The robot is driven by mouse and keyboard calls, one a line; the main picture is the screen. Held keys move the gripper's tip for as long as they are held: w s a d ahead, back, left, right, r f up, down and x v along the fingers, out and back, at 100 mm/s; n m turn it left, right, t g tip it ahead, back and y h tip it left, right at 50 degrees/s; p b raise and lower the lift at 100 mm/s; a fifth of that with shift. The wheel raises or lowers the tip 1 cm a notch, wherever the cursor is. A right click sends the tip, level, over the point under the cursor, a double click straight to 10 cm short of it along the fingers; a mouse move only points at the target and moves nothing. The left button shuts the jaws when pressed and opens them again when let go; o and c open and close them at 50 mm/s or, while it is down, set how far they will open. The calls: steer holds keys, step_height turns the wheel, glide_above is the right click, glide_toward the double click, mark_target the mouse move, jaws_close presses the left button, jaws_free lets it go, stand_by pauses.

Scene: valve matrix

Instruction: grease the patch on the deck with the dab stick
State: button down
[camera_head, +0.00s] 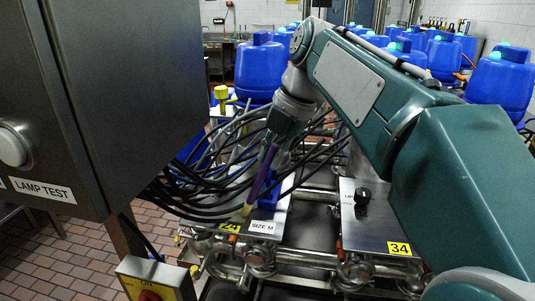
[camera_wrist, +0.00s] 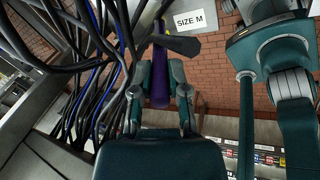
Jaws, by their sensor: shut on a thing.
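The dab stick (camera_head: 262,174) is a purple rod with a pale yellowish tip, slanting down and left from my gripper (camera_head: 273,145). The tip is over the front of the steel deck (camera_head: 280,212), just above the yellow 24 label and left of the SIZE M label. I cannot tell whether it touches. In the wrist view, my gripper (camera_wrist: 161,88) is shut on the purple stick (camera_wrist: 161,70), which points away between the fingers. I cannot make out a separate patch; the stick and cables cover part of the deck.
Black cables (camera_head: 205,180) loop thickly left of and behind the stick. A grey LAMP TEST cabinet (camera_head: 100,100) fills the left. A second panel marked 34 (camera_head: 375,215) stands at right, with steel pipes below. Blue containers (camera_head: 260,68) stand behind.

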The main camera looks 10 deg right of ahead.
steer(key=shift+r, duration=3.1)
steer(key=shift+r, duration=1.4)
steer(key=shift+x, duration=1.05)
